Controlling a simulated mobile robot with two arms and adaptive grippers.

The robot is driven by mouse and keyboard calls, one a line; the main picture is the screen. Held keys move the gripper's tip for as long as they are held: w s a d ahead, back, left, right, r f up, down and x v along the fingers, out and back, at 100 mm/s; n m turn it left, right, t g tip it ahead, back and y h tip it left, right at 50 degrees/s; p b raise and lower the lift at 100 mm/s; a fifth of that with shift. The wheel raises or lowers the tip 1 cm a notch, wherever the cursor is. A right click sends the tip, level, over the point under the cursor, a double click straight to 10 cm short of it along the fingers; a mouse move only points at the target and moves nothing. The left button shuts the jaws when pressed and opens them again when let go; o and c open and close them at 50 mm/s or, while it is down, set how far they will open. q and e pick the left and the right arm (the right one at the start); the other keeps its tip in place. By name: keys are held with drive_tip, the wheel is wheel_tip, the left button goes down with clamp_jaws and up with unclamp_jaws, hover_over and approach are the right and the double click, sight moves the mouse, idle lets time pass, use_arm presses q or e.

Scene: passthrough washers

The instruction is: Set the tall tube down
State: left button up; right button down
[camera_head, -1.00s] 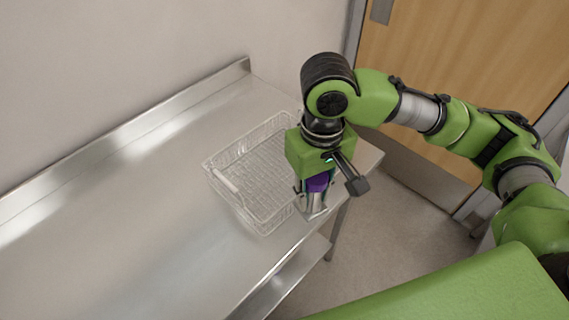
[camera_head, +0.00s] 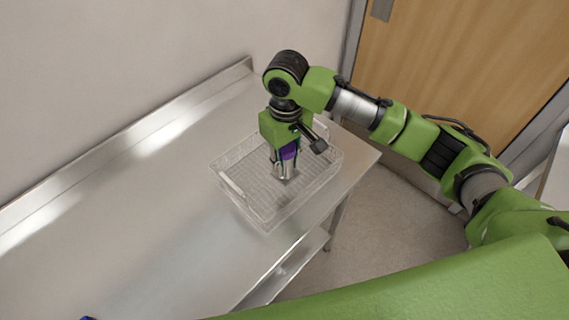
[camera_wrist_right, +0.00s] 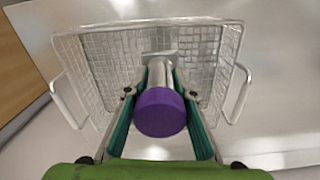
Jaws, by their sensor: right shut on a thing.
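The tall tube is silver with a purple cap. Its cap (camera_head: 289,152) shows in the head view and points toward the camera in the wrist view (camera_wrist_right: 160,112). My right gripper (camera_head: 284,165) points down and is shut around the tube below the cap; its two fingers flank it in the wrist view (camera_wrist_right: 160,85). The tube is roughly upright, within the outline of the wire basket (camera_head: 231,188). The basket's mesh wall also shows in the wrist view (camera_wrist_right: 100,60). I cannot tell whether the tube's foot touches the basket floor. My left gripper is not in view.
The basket stands on a steel table (camera_head: 130,215) near its right end. A wooden door (camera_head: 460,75) stands behind my right arm.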

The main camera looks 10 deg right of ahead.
sight(285, 161)
drive_tip(key=w+f, duration=0.3)
drive_tip(key=shift+d+f+p, duration=0.15)
drive_tip(key=shift+f+p, duration=0.05)
drive_tip(key=shift+p, duration=0.15)
drive_tip(key=shift+w+f, duration=0.1)
drive_tip(key=shift+f, duration=1.6)
drive_tip(key=shift+p, duration=0.3)
drive_tip(key=c, duration=1.7)
unclamp_jaws()
drive_tip(key=shift+f, duration=0.15)
wheel_tip(285, 161, up, 12)
drive_tip(key=shift+r+b, duration=0.15)
drive_tip(key=shift+b, duration=1.1)
